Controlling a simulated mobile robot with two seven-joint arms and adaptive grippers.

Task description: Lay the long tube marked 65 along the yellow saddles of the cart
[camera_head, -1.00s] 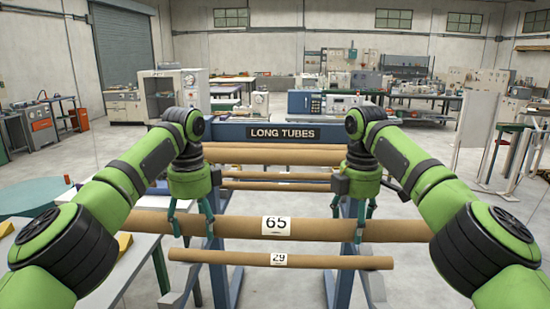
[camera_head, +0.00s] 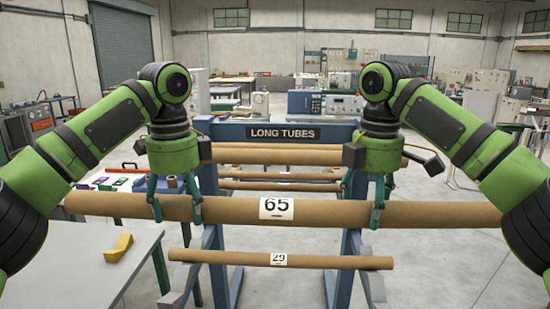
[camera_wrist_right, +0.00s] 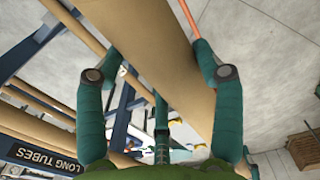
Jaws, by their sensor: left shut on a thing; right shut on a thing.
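The long brown tube marked 65 (camera_head: 335,213) lies level across the head view, its white label facing me. My left gripper (camera_head: 175,206) is shut on it left of the label. My right gripper (camera_head: 370,205) is shut on it right of the label. In the right wrist view, the tube (camera_wrist_right: 160,45) runs between the teal fingers of the right gripper (camera_wrist_right: 158,80). A yellow angled block (camera_head: 117,248), which looks like a saddle, sits on a grey top (camera_head: 75,272) at the lower left. I cannot tell whether that top is the cart.
The blue rack marked LONG TUBES (camera_head: 335,131) stands behind the held tube with other tubes on it. A thinner tube marked 29 (camera_head: 330,262) lies lower, in front. A table with coloured items (camera_head: 115,183) is behind at left. Open floor (camera_head: 450,265) lies to the right.

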